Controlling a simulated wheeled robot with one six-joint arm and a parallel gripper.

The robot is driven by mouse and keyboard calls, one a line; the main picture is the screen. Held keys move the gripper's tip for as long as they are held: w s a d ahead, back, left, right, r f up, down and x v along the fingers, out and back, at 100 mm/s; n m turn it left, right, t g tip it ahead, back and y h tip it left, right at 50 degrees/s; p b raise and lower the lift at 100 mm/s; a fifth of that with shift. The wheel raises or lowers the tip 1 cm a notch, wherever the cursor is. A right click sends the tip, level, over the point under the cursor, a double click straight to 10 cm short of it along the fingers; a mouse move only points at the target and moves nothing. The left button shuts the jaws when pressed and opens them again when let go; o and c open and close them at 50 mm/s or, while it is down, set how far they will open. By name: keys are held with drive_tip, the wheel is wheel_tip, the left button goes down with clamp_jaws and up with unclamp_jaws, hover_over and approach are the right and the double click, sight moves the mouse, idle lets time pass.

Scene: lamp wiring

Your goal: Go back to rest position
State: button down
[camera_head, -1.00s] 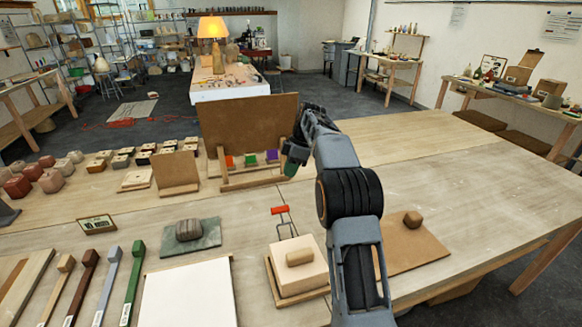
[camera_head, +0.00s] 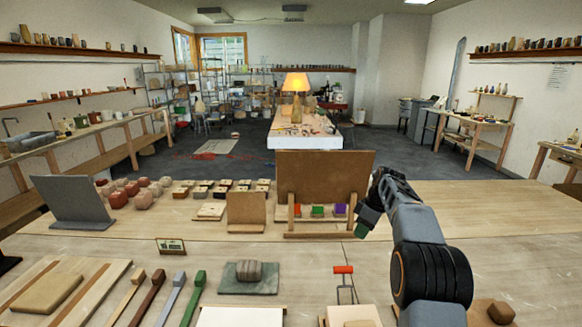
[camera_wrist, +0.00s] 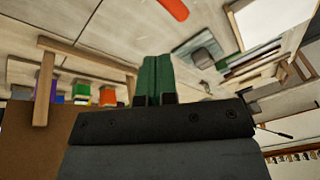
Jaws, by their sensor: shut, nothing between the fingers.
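My gripper (camera_head: 362,230) hangs at the end of my raised arm, just right of the brown upright board (camera_head: 325,173) and above the table. In the wrist view its green fingers (camera_wrist: 156,76) are pressed together with nothing between them. Red (camera_head: 297,210), green (camera_head: 317,211) and purple (camera_head: 340,209) blocks sit at the foot of the board. The lit lamp (camera_head: 295,84) stands on the white-topped table far behind.
In front lie a red-handled tool (camera_head: 344,270), a grey stone on a slate (camera_head: 249,272) and several long-handled tools (camera_head: 150,297). A grey panel (camera_head: 70,203) stands at left.

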drive_tip(key=s+a+m+t+h, duration=0.1)
drive_tip(key=s+a+m, duration=0.1)
drive_tip(key=s, duration=0.8)
drive_tip(key=s+a+m+t+h, duration=0.1)
drive_tip(key=s+a+m, duration=0.2)
drive_tip(key=s, duration=0.7)
drive_tip(key=s+a+m+t+h, duration=0.1)
drive_tip(key=s+a+m+t, duration=0.1)
drive_tip(key=s+m, duration=0.4)
drive_tip(key=shift+s+a+f+h, duration=0.15)
drive_tip(key=shift+s+h, duration=0.15)
drive_tip(key=shift+s, duration=2.2)
